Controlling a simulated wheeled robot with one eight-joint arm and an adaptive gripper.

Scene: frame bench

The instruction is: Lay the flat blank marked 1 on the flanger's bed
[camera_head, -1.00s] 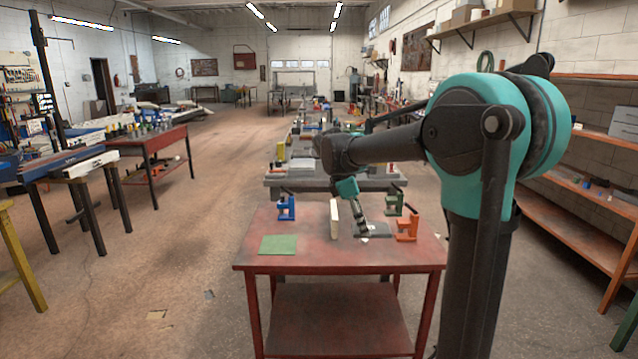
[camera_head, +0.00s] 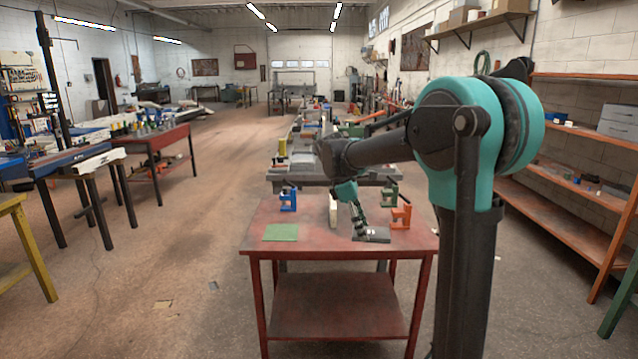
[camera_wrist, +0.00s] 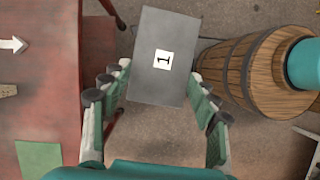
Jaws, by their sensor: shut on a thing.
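The flat blank (camera_wrist: 162,55) is a dark grey rectangular plate with a white label reading 1. My gripper (camera_wrist: 158,80) is shut on it, with one finger along each side edge in the wrist view. In the head view my gripper (camera_head: 358,228) points down over the red table, with the grey blank (camera_head: 376,235) at its tips. The wrist view shows the blank against the floor, to the right of the table's edge. I cannot tell which machine is the flanger, so its bed is not identified.
A wooden barrel (camera_wrist: 238,72) stands right in the wrist view. Open floor lies left.

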